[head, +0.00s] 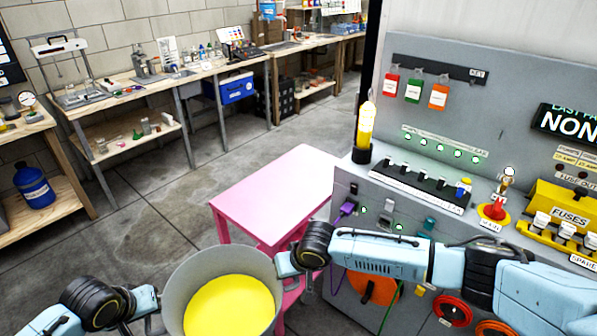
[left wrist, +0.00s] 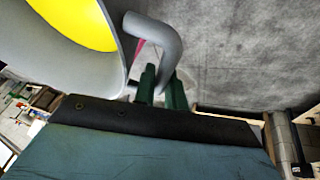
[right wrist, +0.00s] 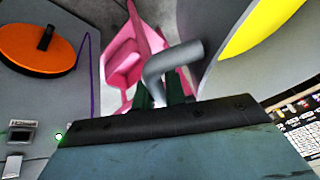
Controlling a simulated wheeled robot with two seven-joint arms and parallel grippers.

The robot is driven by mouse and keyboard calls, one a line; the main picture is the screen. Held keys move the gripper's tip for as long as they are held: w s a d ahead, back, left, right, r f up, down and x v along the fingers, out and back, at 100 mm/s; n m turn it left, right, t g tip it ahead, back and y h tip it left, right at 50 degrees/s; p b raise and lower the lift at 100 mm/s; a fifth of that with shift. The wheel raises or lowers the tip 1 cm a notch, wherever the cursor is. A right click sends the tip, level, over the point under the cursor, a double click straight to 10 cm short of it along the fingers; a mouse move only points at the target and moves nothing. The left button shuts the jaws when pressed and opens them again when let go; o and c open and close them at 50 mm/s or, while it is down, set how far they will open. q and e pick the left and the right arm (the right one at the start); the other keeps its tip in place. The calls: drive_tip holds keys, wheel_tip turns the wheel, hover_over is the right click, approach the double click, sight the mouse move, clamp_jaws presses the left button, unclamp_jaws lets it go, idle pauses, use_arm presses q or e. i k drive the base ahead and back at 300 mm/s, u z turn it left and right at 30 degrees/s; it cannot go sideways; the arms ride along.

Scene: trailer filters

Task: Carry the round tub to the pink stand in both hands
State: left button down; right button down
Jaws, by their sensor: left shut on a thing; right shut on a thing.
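The round grey tub (head: 177,291) with yellow contents is at the bottom of the head view, held between my two arms. My left gripper (head: 158,300) is shut on the tub's left handle; the handle (left wrist: 165,50) shows between its green fingers in the left wrist view. My right gripper (head: 280,264) is shut on the other handle (right wrist: 172,62), seen in the right wrist view. The pink stand (head: 275,190) is beyond the tub, slightly right, with a bare flat top. The tub looks about level and overlaps the stand's near lower part in the picture.
A grey control panel (head: 400,205) with switches, a yellow lamp (head: 365,128) and a fuse box (head: 565,215) stands close on the right, behind my right arm. Workbenches (head: 150,90) line the back wall. The concrete floor (head: 130,225) left of the stand is clear.

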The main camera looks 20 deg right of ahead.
sight(264, 195)
drive_tip(key=z, duration=0.3)
drive_tip(key=i, duration=1.65)
drive_tip(key=z, duration=0.3)
